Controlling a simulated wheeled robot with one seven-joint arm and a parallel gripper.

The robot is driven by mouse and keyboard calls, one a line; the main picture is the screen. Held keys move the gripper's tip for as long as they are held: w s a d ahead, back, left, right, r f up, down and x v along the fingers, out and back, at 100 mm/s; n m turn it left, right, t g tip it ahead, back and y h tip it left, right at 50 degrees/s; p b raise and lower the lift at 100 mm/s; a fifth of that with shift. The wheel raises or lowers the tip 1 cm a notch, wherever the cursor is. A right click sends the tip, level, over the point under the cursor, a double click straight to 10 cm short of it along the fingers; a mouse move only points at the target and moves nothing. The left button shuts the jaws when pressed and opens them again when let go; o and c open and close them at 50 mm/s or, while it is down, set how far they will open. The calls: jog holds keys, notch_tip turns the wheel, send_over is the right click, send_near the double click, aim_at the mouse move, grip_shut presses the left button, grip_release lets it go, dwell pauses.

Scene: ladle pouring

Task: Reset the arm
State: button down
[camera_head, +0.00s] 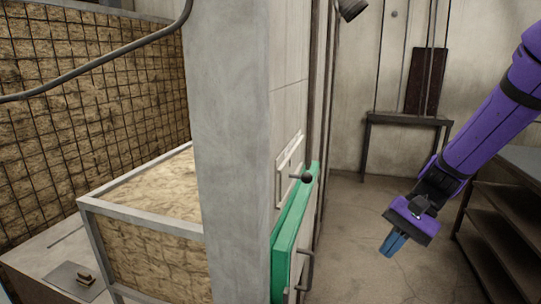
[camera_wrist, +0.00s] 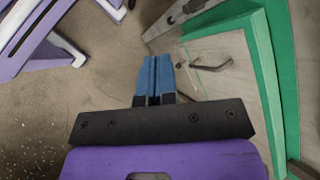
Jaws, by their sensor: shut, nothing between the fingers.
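My gripper (camera_head: 393,244) hangs from my purple arm at the right of the head view, pointing down over the bare floor. Its blue fingers are together with nothing between them. The fingers also show shut in the wrist view (camera_wrist: 153,77). The gripper is apart from everything around it.
A green panel (camera_head: 292,226) with metal handles stands beside a concrete pillar (camera_head: 232,150), left of my gripper; its green frame fills the right of the wrist view (camera_wrist: 262,70). A shelf rack (camera_head: 505,215) stands at the right. A small table (camera_head: 407,120) is at the back. Floor between is clear.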

jog(key=s+d+r+n+t+h, duration=0.3)
jog(key=s+r+t, duration=0.1)
jog(key=s+r, duration=0.3)
jog(key=s+d+r+n+t+h, duration=0.3)
jog(key=s+r+t+h, duration=0.1)
jog(key=s+r, duration=0.3)
notch_tip(320, 180, up, 3)
jog(key=shift+s+f+t+h, duration=0.2)
jog(key=shift+s+t+h, duration=0.1)
jog(key=shift+s+t, duration=0.1)
jog(key=shift+d, duration=0.15)
